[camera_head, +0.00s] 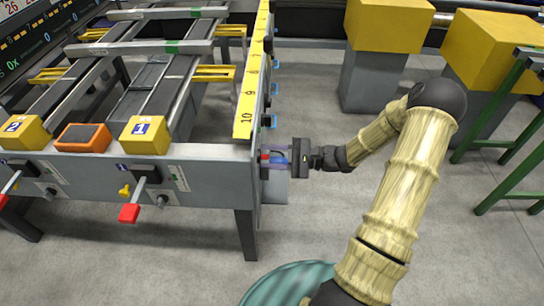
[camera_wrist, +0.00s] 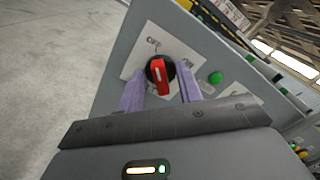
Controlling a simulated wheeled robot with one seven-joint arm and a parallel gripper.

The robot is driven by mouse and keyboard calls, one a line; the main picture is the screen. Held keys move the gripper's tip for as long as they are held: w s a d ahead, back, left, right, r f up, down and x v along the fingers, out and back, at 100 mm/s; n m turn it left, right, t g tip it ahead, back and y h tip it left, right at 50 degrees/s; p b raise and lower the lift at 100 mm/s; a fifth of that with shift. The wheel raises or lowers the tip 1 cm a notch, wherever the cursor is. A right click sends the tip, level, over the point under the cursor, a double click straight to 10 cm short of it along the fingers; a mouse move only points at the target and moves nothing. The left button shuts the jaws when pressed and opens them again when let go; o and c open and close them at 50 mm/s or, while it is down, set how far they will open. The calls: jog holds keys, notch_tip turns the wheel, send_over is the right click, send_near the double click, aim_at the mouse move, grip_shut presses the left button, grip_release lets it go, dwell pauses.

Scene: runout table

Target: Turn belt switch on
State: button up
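The belt switch (camera_wrist: 160,74) is a red handle on a round black base, set on a white label on a grey panel in the wrist view. The lettering beside it is only partly readable. The handle stands roughly upright in that picture. My gripper (camera_wrist: 160,84) is open, with one purple finger on each side of the switch. I cannot tell whether either finger touches the handle. In the head view my gripper (camera_head: 272,161) is at the right end face of the grey table (camera_head: 215,163); it hides most of the switch there.
A green button (camera_wrist: 215,77) sits right of the switch in the wrist view. A yellow numbered rail (camera_head: 250,95) runs along the table's right edge. Red-tipped levers (camera_head: 130,213) stick out in front. Yellow boxes (camera_head: 387,25) on grey stands and a green frame stand at right.

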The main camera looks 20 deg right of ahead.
grip_shut()
jog(key=shift+r+m+p, duration=0.1)
jog(key=shift+m+p, duration=0.2)
jog(key=shift+p, duration=0.25)
jog(key=m+p, duration=1.6)
jog(key=m, duration=0.1)
jog(key=shift+w+d+f+p, duration=0.2)
jog(key=shift+w+d+p, duration=0.05)
jog(key=shift+p, duration=0.05)
jog(key=shift+m, duration=0.3)
